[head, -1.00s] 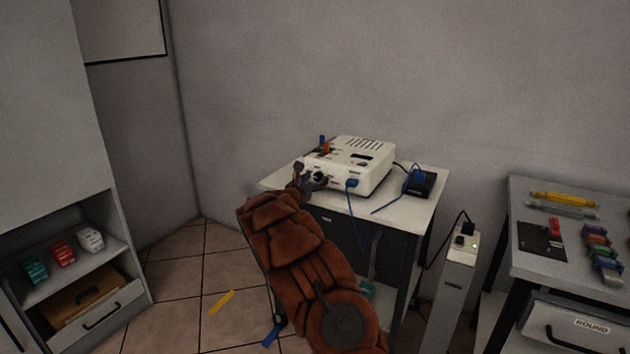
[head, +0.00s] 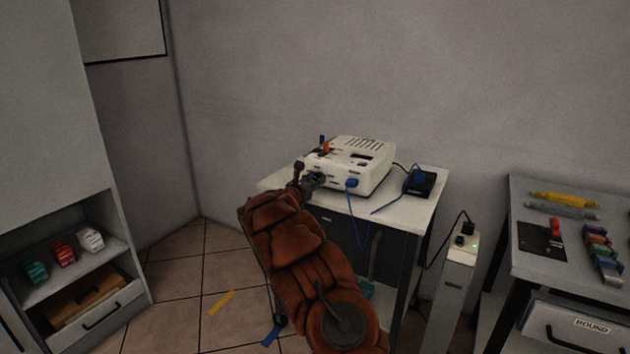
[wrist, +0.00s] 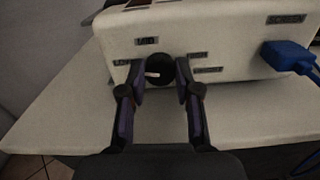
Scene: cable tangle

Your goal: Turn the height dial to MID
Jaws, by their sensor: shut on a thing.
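The height dial (wrist: 158,72) is a round black knob with a white pointer mark, on the front face of the white device (head: 362,160). In the wrist view the white mark points to the left.
A blue plug (wrist: 289,57) sits in the device front to the right of the dial, with a blue cable hanging from it. A black box (head: 419,185) stands on the white table (head: 386,211). A grey power post (head: 457,280) is to the right.

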